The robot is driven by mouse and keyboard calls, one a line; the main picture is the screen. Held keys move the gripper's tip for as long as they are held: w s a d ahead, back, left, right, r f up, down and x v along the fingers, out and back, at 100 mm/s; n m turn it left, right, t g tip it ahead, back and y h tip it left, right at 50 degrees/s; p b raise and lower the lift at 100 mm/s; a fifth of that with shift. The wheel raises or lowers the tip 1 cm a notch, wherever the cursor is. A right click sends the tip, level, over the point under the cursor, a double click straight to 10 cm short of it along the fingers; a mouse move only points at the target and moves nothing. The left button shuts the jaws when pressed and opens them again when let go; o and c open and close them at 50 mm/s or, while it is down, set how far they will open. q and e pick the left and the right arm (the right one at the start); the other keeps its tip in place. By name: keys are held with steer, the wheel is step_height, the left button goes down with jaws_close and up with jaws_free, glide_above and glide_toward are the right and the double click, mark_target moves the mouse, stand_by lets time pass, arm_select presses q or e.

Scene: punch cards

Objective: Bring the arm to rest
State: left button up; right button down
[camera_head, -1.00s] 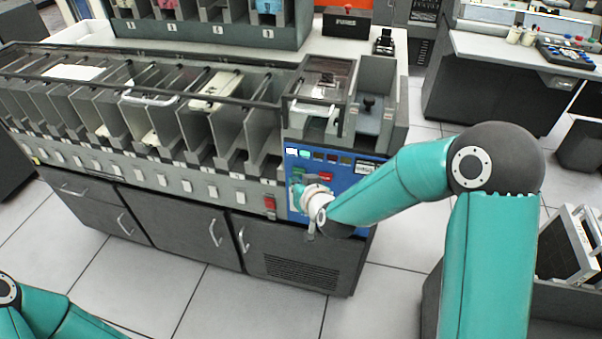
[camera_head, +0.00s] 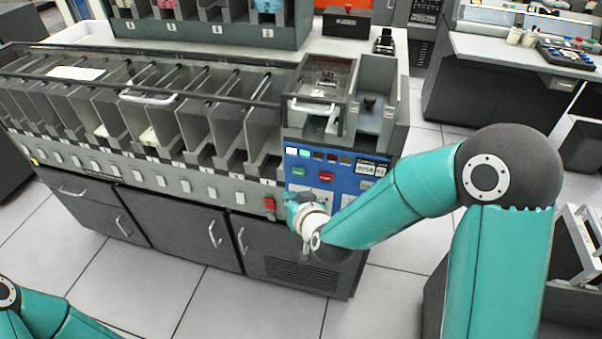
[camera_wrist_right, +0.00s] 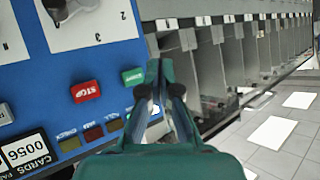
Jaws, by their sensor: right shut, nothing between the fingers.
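My right gripper (camera_head: 294,203) is shut and empty, close in front of the lower left part of the blue control panel (camera_head: 325,163) on the card sorter. Its shut fingers (camera_wrist_right: 158,68) also show in the wrist view, beside the panel's edge. That view shows the red STOP button (camera_wrist_right: 86,91), the green button (camera_wrist_right: 133,76) and a counter (camera_wrist_right: 26,150) reading 0056. My right arm reaches in from the lower right, bent at a dark elbow. Only part of my left arm shows at the lower left; its gripper is out of frame.
The sorter's row of pockets (camera_head: 190,130) runs left of the panel, above dark cabinet doors (camera_head: 180,222). A card hopper (camera_head: 320,90) stands above the panel. A desk (camera_head: 490,90) is at the right. Tiled floor (camera_head: 400,290) lies clear in front.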

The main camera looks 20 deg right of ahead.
stand_by(0.4)
steer(key=s+d+f+g+p, duration=0.3)
steer(key=s+f+g+p, duration=0.3)
steer(key=f, duration=0.4)
steer(key=s+a+f+g+y+p, duration=0.1)
steer(key=s+a+f+g, duration=0.2)
steer(key=s, duration=0.6)
steer(key=s+a+f+g+y+p, duration=0.1)
steer(key=s+f, duration=0.3)
steer(key=s, duration=0.5)
steer(key=shift+s+a+f+g+y, duration=0.3)
steer(key=shift+a+g+y, duration=0.3)
steer(key=shift+a+g, duration=0.3)
